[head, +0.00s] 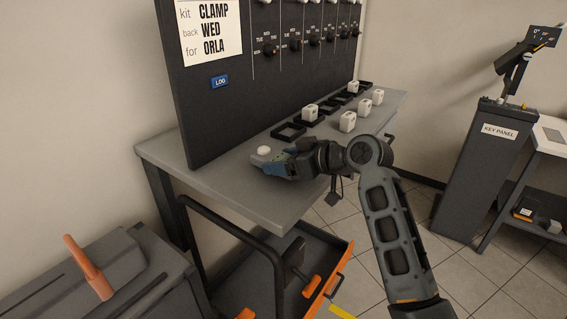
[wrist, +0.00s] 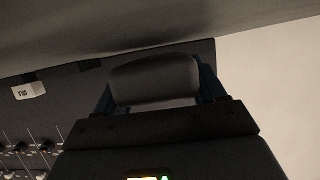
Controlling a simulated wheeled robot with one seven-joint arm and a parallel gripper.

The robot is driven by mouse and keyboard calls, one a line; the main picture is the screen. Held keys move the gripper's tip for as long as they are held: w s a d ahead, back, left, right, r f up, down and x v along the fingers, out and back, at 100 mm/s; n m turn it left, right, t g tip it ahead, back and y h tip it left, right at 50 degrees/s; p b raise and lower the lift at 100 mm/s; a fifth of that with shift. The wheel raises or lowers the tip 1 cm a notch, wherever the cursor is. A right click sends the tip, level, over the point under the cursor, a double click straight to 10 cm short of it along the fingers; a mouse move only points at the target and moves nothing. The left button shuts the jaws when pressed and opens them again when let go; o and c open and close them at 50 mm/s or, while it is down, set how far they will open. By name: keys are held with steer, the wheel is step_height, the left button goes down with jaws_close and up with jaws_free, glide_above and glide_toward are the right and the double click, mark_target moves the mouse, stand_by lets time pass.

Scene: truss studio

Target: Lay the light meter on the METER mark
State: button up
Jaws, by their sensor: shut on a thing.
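My gripper (head: 272,166) is low over the left end of the grey workbench and shut on the light meter. The meter's white dome (head: 263,150) shows just past my fingers in the head view. The rest of its body is mostly hidden by my gripper. In the wrist view a dark grey rounded body, the light meter (wrist: 155,82), sits between my two fingers. I cannot tell whether it touches the bench top. No METER mark can be read in either view.
The workbench (head: 158,152) carries a black upright board (head: 215,115). Black square frames (head: 288,131) and several white blocks (head: 348,121) stand to the right of my gripper. An open drawer (head: 262,278) is below. A key panel pedestal (head: 478,175) stands at the right.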

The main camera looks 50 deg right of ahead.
steer(key=shift+f, duration=0.6)
steer(key=o, duration=1.1)
steer(key=shift+f, duration=0.1)
steer(key=shift+r, duration=0.2)
steer(key=shift+o, duration=0.2)
steer(key=b+v, duration=0.1)
steer(key=v, duration=1)
steer(key=shift+s+b, duration=0.3)
steer(key=shift+s, duration=0.1)
steer(key=shift+w+r, duration=0.1)
steer(key=shift+w, duration=0.05)
